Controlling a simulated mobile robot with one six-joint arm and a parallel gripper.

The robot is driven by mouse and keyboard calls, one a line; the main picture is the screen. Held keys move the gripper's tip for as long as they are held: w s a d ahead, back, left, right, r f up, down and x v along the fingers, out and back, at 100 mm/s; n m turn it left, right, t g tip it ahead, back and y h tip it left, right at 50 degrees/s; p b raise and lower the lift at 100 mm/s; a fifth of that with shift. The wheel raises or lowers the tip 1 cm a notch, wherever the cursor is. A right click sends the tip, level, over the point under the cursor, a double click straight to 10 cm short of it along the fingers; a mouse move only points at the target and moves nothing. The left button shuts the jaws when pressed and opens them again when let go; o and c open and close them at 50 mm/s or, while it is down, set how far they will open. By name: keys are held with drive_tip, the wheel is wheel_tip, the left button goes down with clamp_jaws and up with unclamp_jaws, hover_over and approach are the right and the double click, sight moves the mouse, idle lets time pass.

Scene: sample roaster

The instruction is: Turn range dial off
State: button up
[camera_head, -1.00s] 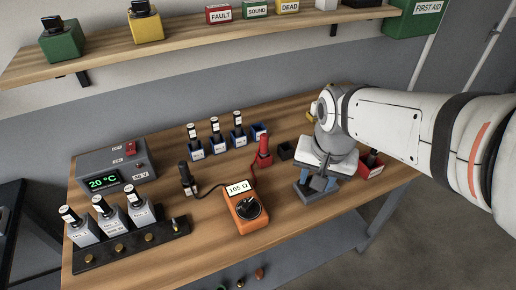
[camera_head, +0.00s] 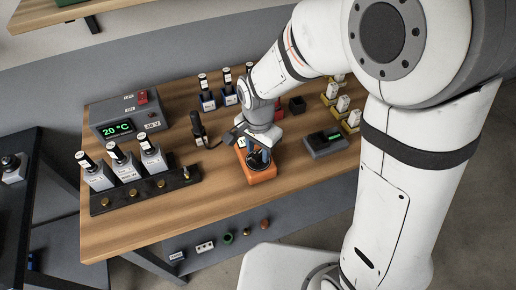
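The orange meter (camera_head: 261,178) lies on the wooden bench near its front middle. Its round black range dial (camera_head: 262,161) shows only in part under my gripper. My gripper (camera_head: 254,150) is right over the meter, pointing down at the dial. I cannot tell whether its fingers touch the dial or how far apart they are. The meter's display is mostly hidden behind my gripper, so its reading cannot be made out. The dial's pointer setting is also hidden.
A black probe (camera_head: 198,129) stands left of the meter. A grey box with a green 20 °C display (camera_head: 117,129) and a rack (camera_head: 145,190) with several bottles are at left. A dark device (camera_head: 325,143) sits at right. Bench room in front of the rack is clear.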

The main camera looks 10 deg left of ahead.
drive_tip(key=shift+f, duration=0.55)
clamp_jaws()
